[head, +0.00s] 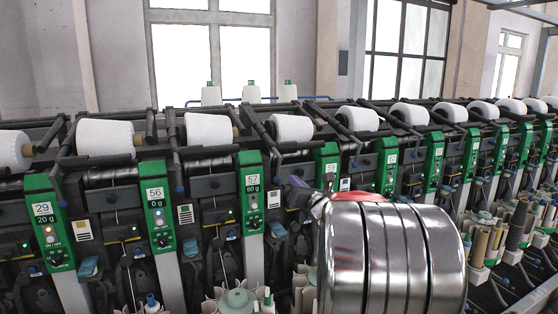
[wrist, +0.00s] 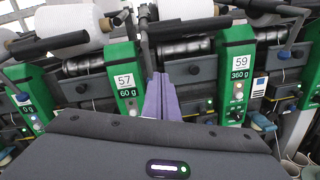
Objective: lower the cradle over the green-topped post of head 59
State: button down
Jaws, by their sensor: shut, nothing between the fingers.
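The green-topped post of head 59 (wrist: 236,75) stands right of centre in the wrist view, labelled 59 and 360 g. In the head view the matching post (head: 327,166) is just beyond my gripper, its lower part hidden by my arm. A black cradle bar (wrist: 190,27) with a white cone (wrist: 185,8) shows left of that post in the wrist view; I cannot tell how far it is raised. My gripper (wrist: 158,76) has purple fingers, shut and empty, left of post 59 and right of post 57.
Post 57 (wrist: 124,85) stands close left of my gripper. A dark upright lever (wrist: 146,42) rises beside my fingertips. Neighbouring heads with white cones (head: 208,129) form a tight row. Bobbins (head: 238,299) stand low in front; at right are more bobbins (head: 518,222).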

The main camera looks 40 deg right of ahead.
jog(key=d+n, duration=0.2)
jog(key=s+d+f+n+t+y, duration=0.1)
jog(key=d+n, duration=0.1)
jog(key=w+d+r, duration=0.3)
jog(key=w+r, duration=0.2)
jog(key=w, duration=0.5)
dwell(0.7)
jog(key=shift+a+r, duration=0.1)
